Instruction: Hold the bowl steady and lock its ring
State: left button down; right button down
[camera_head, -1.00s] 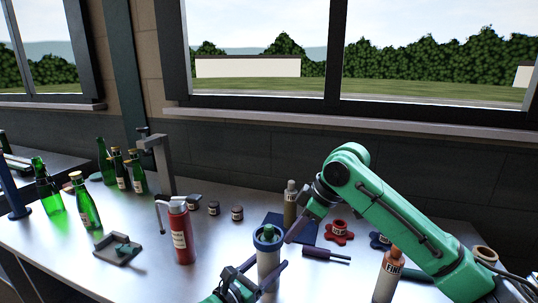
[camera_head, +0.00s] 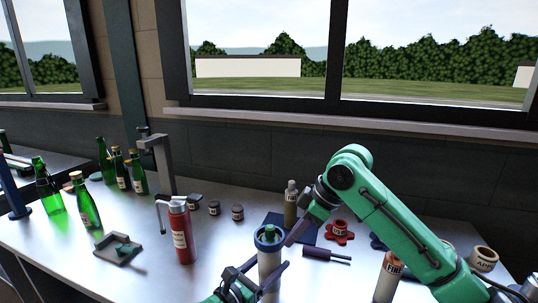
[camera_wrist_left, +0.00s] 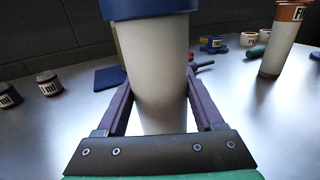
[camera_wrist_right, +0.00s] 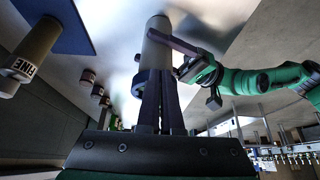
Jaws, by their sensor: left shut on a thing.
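The bowl (camera_head: 268,264) is an upright pale grey cylinder on the table, with a blue ring (camera_head: 269,238) at its top and a green piece inside the ring. In the left wrist view the bowl (camera_wrist_left: 158,70) stands between the two dark fingers of my left gripper (camera_wrist_left: 160,105), which is shut on it below the ring. My right gripper (camera_head: 291,241) has its fingers together at the right side of the ring. In the right wrist view its fingertips (camera_wrist_right: 160,78) are beside the ring; whether they touch it I cannot tell.
A FINE-labelled bottle (camera_head: 387,277) stands to the right, near my right arm. A red extinguisher-like bottle (camera_head: 181,232) stands left. The table between it and the bowl is clear.

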notch_tip(320, 180, up, 6)
jog(key=shift+d, duration=0.2)
pick_arm(q)
grip_release()
jog(key=shift+a, duration=0.1)
